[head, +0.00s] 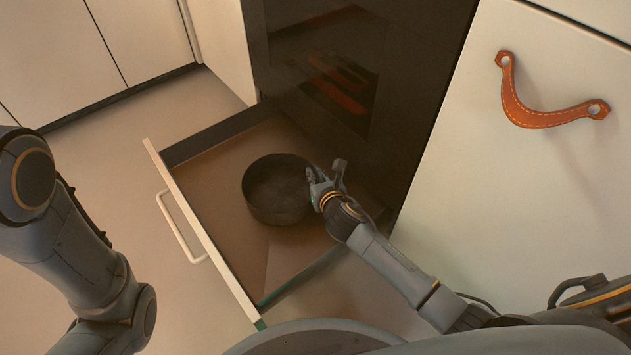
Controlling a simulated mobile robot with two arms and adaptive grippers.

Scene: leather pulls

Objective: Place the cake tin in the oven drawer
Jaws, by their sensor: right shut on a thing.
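The cake tin (277,203) is a dark round pan, upright, inside or just above the open oven drawer (225,229); I cannot tell whether it touches the drawer floor. The drawer is pulled out below the dark oven (350,75), with a pale front and a bar handle. My right gripper (318,182) is shut on the tin's right rim. The fingertips are partly hidden by the gripper body. My left arm shows at the left edge, but its gripper is not in view.
Pale cabinets stand at the back left (90,50). A pale cabinet door (530,190) with an orange leather pull (545,112) is close on the right. The drawer's bar handle (180,228) sticks out to the left. The floor left of the drawer is clear.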

